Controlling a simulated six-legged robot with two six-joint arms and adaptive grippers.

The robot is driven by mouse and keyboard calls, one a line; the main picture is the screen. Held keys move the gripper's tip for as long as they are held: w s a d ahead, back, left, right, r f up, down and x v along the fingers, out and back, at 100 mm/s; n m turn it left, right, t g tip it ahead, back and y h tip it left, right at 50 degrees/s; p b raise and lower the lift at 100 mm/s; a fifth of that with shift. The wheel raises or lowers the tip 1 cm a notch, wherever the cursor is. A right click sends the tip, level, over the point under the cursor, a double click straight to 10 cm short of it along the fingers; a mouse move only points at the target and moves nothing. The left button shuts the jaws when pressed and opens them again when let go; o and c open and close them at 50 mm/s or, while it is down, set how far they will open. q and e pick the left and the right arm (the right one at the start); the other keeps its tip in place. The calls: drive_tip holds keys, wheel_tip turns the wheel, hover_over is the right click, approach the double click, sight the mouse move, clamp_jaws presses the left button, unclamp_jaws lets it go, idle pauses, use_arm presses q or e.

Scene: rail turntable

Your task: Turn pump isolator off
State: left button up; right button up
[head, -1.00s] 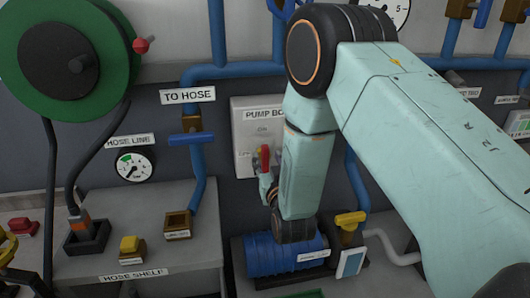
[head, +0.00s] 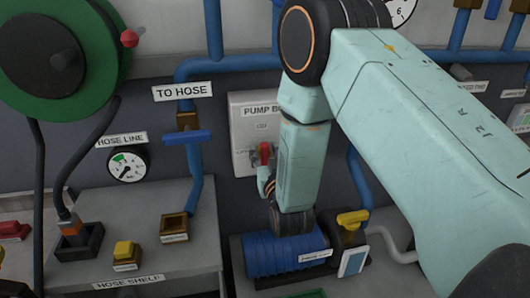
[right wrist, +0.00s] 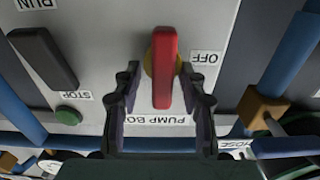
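The pump isolator is a red handle (head: 264,152) on a yellowish hub, on the pale pump box (head: 240,122). In the right wrist view the red handle (right wrist: 163,70) stands lengthwise up the picture, with an OFF label (right wrist: 206,57) to its right. My right gripper (right wrist: 158,88) is open, with one dark finger on each side of the handle and gaps visible between. In the head view my right gripper (head: 265,180) is just below the handle, partly hidden by my forearm. My left gripper is not in view.
A dark switch bar (right wrist: 43,58) between RUN and STOP labels and a green button (right wrist: 68,115) are beside the handle in the wrist view. A blue pump (head: 280,255) sits below the box. A blue hose valve (head: 187,137) and blue pipes are to the left.

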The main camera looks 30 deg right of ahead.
drive_tip(key=shift+s+r, duration=0.1)
drive_tip(key=shift+s, duration=0.2)
drive_tip(key=shift+c, duration=1.3)
drive_tip(key=shift+w+a, duration=0.25)
drive_tip(key=shift+a, duration=0.05)
drive_tip(key=c, duration=0.3)
drive_tip(key=shift+s+d, duration=0.1)
drive_tip(key=shift+d, duration=0.05)
drive_tip(key=c, duration=0.3)
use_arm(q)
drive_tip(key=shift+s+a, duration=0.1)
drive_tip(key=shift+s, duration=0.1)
use_arm(e)
drive_tip(key=shift+f, duration=0.2)
